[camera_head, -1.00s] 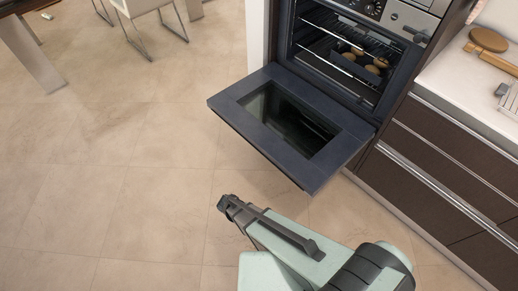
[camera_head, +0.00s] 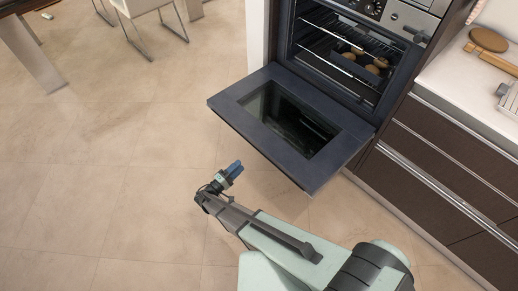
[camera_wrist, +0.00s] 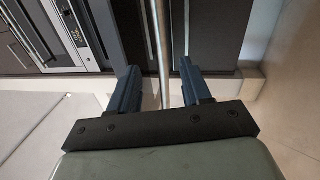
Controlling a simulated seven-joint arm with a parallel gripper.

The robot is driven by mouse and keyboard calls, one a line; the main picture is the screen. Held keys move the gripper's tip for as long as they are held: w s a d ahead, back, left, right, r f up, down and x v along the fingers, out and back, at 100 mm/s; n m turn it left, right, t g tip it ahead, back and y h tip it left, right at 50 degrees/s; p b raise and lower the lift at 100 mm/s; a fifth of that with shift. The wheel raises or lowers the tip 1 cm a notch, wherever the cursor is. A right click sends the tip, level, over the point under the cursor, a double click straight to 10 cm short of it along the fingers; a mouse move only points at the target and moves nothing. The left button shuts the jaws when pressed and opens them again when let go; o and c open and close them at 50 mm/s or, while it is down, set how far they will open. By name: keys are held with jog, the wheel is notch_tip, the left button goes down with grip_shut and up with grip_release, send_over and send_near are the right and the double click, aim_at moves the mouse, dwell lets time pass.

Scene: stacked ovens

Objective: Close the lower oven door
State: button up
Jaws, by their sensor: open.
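The lower oven door (camera_head: 233,107) is dark with a glass window. It hangs open, swung down to about level, in front of the oven cavity. Inside the oven (camera_head: 340,50) a rack and a dark tray with several round brown cookies (camera_head: 365,58) show. My gripper (camera_head: 237,168) is below and in front of the door in the head view, apart from it. In the wrist view the two blue fingers (camera_wrist: 157,76) are spread. A metal bar (camera_wrist: 158,35) appears between them, seemingly in the background; I cannot tell how far away it is.
Dark drawers (camera_head: 450,150) with long metal handles stand right of the oven, under a white counter (camera_head: 465,85) with a wooden board (camera_head: 488,40). Chair legs (camera_head: 140,35) and a table leg (camera_head: 35,60) stand at the upper left. The tiled floor (camera_head: 110,170) left of the door is clear.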

jog(key=shift+m, duration=0.5)
jog(key=x, duration=1.3)
jog(key=shift+w+d+r, duration=0.1)
jog(key=shift+w+d, duration=0.1)
jog(key=shift+d, duration=0.2)
grip_shut()
